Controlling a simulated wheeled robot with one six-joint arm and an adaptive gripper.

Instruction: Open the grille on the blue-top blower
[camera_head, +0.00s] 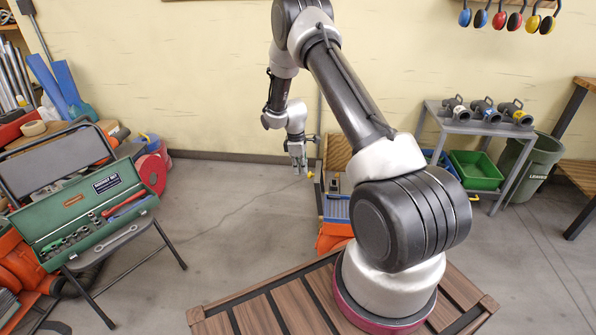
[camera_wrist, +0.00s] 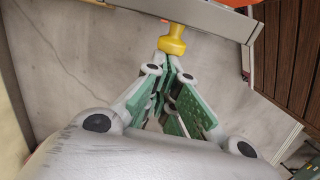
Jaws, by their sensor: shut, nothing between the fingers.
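The blue-top blower (camera_head: 336,211) stands on the floor behind my arm, with a blue top and an orange lower body. My arm hides much of it. A yellow knob (camera_head: 310,174) shows at its left side. In the wrist view the yellow knob (camera_wrist: 173,38) sits on a grey bar or panel edge (camera_wrist: 215,16); I cannot tell how far the grille stands open. My gripper (camera_head: 299,170) is shut and empty, left of the blower. In the wrist view its green-padded fingertips (camera_wrist: 167,72) point at the knob, close to it; contact is unclear.
A green toolbox (camera_head: 85,215) lies open on a folding chair at left. A grey table (camera_head: 470,122) at right holds several valve-like fittings, with a green bin (camera_head: 476,170) below. A slatted wooden surface (camera_head: 265,318) is in front. Open floor lies left of the blower.

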